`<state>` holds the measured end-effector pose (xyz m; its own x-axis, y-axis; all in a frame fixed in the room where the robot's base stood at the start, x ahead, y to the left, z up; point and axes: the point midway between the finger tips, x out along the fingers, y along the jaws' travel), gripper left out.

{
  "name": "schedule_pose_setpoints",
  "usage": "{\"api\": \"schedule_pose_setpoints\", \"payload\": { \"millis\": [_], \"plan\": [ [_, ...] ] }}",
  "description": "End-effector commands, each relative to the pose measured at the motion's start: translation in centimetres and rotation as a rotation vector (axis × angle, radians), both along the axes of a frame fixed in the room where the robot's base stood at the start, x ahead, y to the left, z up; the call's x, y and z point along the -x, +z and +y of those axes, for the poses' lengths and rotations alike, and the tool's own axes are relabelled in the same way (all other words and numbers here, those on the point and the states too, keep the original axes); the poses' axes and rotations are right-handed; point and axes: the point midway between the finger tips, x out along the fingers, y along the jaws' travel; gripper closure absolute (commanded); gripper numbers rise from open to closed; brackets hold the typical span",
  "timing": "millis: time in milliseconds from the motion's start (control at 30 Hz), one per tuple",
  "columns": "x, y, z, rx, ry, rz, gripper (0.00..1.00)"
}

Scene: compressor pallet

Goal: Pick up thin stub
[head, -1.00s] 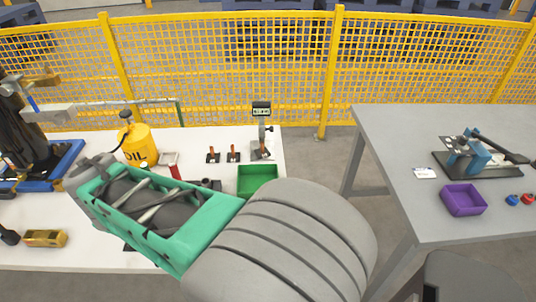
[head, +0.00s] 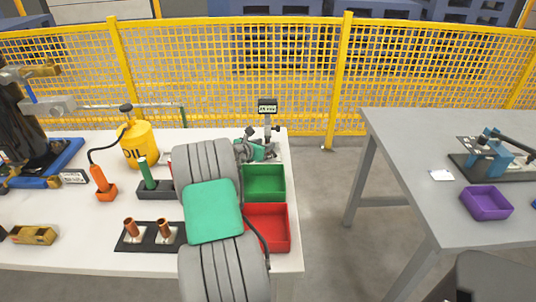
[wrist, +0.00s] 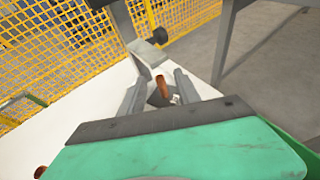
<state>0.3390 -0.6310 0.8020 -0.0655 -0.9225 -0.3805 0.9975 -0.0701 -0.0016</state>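In the wrist view a copper-coloured stub (wrist: 162,87) stands between the two grey fingers of my gripper (wrist: 158,93). The fingers are apart, with a gap visible on each side of the stub. It is at the foot of the gauge stand (head: 268,112). In the head view my gripper is at the stand, and its green body hides the stub. Another copper end (wrist: 40,172) shows at the lower left of the wrist view. Two thicker copper stubs (head: 130,228) stand on a dark plate (head: 148,243). I cannot tell their thickness exactly.
A green bin (head: 265,196) and a red bin (head: 288,228) sit at the right edge of the white table (head: 70,214), close to my arm. A yellow oil can (head: 138,146) stands behind. A grey table (head: 410,140) with a purple bin (head: 487,215) is to the right.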

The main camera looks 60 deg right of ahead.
Motion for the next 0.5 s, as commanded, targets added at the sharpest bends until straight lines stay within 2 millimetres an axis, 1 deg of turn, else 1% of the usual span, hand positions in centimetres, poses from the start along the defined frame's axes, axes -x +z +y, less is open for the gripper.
{"api": "schedule_pose_setpoints", "payload": {
  "millis": [33,133,367,500],
  "plan": [
    [0.2,-0.6,-0.8,-0.002,-0.002,0.0,0.61],
    [0.1,-0.9,-1.8,-0.002,0.0,0.0,0.61],
    [0.1,-0.9,-1.9,-0.002,0.002,-0.001,0.62],
    [0.0,-0.9,-1.9,-0.002,0.001,-0.002,0.73]
  ]
}}
